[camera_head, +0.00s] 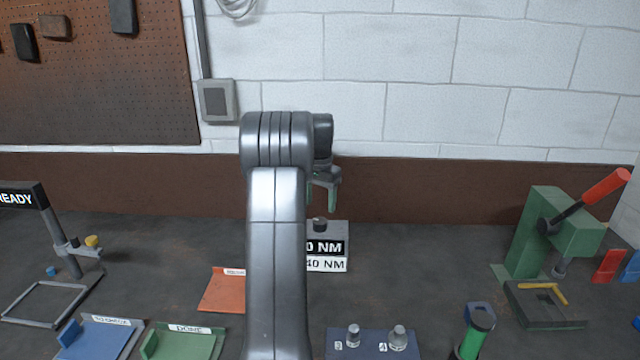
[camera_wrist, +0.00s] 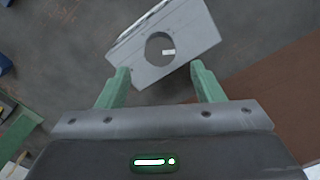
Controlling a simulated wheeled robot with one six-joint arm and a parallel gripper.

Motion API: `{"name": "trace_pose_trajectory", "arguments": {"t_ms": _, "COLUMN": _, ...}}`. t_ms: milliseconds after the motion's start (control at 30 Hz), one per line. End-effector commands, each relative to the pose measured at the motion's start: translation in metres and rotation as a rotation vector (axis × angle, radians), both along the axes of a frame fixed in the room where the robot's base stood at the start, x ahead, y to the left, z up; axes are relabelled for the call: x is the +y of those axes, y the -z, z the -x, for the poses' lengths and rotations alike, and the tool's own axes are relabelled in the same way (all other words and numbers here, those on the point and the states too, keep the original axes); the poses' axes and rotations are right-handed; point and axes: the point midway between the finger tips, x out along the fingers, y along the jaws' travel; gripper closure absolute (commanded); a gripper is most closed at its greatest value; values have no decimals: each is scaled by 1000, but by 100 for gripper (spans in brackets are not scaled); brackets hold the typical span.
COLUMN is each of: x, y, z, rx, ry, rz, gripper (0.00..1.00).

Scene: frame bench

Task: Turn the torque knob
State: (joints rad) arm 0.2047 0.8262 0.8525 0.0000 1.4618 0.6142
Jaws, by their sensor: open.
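The torque knob (camera_head: 319,225) is a dark round knob on top of a grey box (camera_head: 339,229). The box front has a black label ending in "0 NM" and a white one reading "40 NM", partly hidden by my arm. In the wrist view the knob (camera_wrist: 155,45) shows as a dark disc with a small white mark pointing right, on the grey box top (camera_wrist: 196,30). My gripper (camera_head: 321,203) is open above the knob. In the wrist view its green fingers (camera_wrist: 159,74) are spread, with the knob between and beyond them, apart from both.
An orange tray (camera_head: 221,294), a blue tray (camera_head: 98,340) and a green "DONE" tray (camera_head: 186,346) lie at left. A blue block with two metal pegs (camera_head: 372,344) is in front. A green lever press (camera_head: 548,235) stands at right. Bench around the box looks clear.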

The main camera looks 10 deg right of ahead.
Motion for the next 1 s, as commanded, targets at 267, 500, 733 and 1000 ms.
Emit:
{"name": "trace_pose_trajectory", "arguments": {"t_ms": 267, "x": 0, "y": -56, "z": -1, "rx": -3, "ry": 0, "rz": 0, "gripper": 39}}
{"name": "trace_pose_trajectory", "arguments": {"t_ms": 500, "x": 0, "y": -74, "z": 0, "rx": 0, "ry": 0, "rz": 0, "gripper": 39}}
{"name": "trace_pose_trajectory", "arguments": {"t_ms": 733, "x": 0, "y": -75, "z": 0, "rx": 1, "ry": 0, "rz": 0, "gripper": 39}}
{"name": "trace_pose_trajectory", "arguments": {"t_ms": 1000, "x": 0, "y": -63, "z": 0, "rx": 4, "ry": 0, "rz": -1, "gripper": 39}}
